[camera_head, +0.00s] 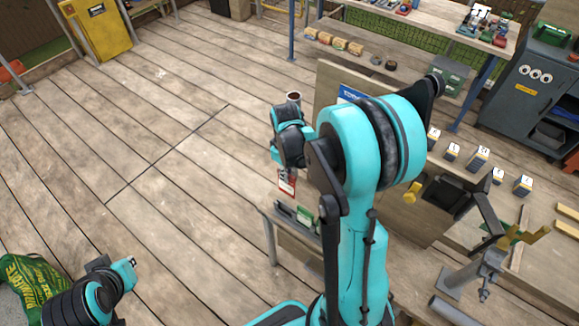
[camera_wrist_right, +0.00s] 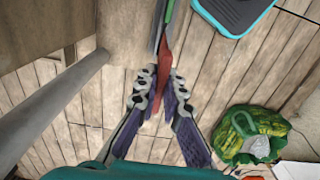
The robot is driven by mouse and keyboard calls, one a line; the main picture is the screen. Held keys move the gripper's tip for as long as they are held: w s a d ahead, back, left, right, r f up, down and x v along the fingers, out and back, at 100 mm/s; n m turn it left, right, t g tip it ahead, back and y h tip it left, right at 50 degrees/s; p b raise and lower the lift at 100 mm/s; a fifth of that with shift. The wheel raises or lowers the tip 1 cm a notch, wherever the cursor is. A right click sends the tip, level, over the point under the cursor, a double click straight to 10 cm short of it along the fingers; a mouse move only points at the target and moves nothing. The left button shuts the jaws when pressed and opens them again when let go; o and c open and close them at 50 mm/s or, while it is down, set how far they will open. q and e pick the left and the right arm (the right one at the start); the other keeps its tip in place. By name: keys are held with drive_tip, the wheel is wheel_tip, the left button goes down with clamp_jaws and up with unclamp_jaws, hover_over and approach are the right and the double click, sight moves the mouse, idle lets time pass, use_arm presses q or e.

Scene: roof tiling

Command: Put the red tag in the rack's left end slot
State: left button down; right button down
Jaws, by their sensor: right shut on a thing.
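The red tag (camera_head: 287,182) hangs under my right gripper (camera_head: 288,172) in the head view, a red-edged card with a pale face. In the right wrist view the red tag (camera_wrist_right: 164,62) is seen edge-on between the two fingers of my right gripper (camera_wrist_right: 155,88), which is shut on it. The rack (camera_head: 296,214), dark with a green piece in it, sits on the bench corner just below the tag. Its end slots are too small to make out. My left gripper (camera_head: 127,268) is at the lower left, far from the rack; its jaws are unclear.
A wooden bench (camera_head: 410,216) carries several small boxes (camera_head: 478,157) and a vise (camera_head: 470,270) to the right of my right arm. A can (camera_head: 293,97) shows behind the right gripper. A green bag (camera_head: 32,280) lies at lower left. The plank floor at left is mostly clear.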

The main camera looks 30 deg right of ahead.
drive_tip(key=shift+w+a+f, duration=0.1)
drive_tip(key=shift+a+f, duration=0.1)
drive_tip(key=shift+f, duration=0.25)
wheel_tip(320, 180, down, 14)
drive_tip(key=b, duration=1.2)
idle(0.9)
drive_tip(key=shift+f, duration=0.1)
drive_tip(key=c, duration=1.6)
unclamp_jaws()
